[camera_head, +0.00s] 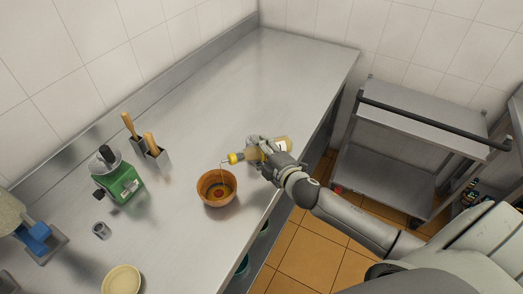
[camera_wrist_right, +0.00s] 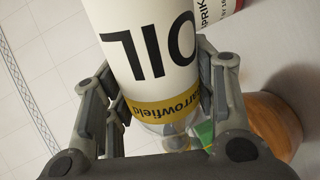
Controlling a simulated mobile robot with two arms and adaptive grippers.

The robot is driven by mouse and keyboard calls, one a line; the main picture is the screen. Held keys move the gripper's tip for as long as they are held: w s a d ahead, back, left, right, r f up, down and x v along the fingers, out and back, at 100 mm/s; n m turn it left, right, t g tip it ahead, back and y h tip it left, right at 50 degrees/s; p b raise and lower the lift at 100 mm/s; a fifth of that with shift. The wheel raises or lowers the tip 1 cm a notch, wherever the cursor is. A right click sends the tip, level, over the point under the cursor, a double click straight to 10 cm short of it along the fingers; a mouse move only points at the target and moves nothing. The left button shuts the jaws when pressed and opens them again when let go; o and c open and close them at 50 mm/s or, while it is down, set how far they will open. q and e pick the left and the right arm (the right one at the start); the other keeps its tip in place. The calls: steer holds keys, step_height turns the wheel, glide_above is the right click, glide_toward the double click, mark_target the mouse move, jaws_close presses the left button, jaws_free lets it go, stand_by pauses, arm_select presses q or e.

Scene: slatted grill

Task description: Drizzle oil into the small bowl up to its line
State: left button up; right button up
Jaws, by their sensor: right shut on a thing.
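The oil bottle (camera_head: 283,145) is tipped nearly level in my right gripper (camera_head: 264,152); its yellow tip points left, toward the bowl. In the right wrist view its white label (camera_wrist_right: 150,45) reads OIL. My right gripper is shut around the bottle. A thin amber stream falls from the tip into the small brown bowl (camera_head: 210,200), which stands on the counter below and left of the gripper. Amber liquid with a darker red patch lies in the bowl. I cannot make out a fill line. My left gripper is not in view.
On the steel counter (camera_head: 255,80), a green machine (camera_head: 122,188), a block with wooden-handled tools (camera_head: 155,153), a small metal cup (camera_head: 101,231) and a cream dish (camera_head: 122,280) stand to the left. The counter's far part is clear. A steel cart (camera_head: 390,170) stands at right.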

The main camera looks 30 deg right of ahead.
steer(key=r+m+p, duration=0.1)
steer(key=a+r+m+y+p, duration=0.1)
steer(key=r, duration=0.1)
steer(key=shift+m, duration=0.3)
steer(key=shift+a+r+m+p, duration=0.3)
steer(key=shift+r+m+p, duration=0.05)
steer(key=shift+m, duration=0.05)
steer(key=a+r+m, duration=0.1)
steer(key=r, duration=0.1)
steer(key=a+r+m+y, duration=0.1)
steer(key=a+r+m, duration=0.1)
steer(key=a+r+m+t+y, duration=0.1)
steer(key=r, duration=0.1)
steer(key=shift+a+m+p, duration=0.25)
steer(key=shift+m+p, duration=0.15)
steer(key=shift+d, duration=0.1)
steer(key=shift+s, duration=0.1)
steer(key=s+a+f+b, duration=0.5)
steer(key=s+f+b, duration=0.15)
steer(key=s, duration=0.25)
steer(key=s+d+f+m+h+b, duration=0.1)
steer(key=s+d+m+h+b, duration=0.1)
steer(key=s+b, duration=0.6)
steer(key=shift+s+d+f+m+t+h, duration=0.3)
steer(key=shift+s+d+m+h, duration=0.1)
steer(key=shift+s+h, duration=0.6)
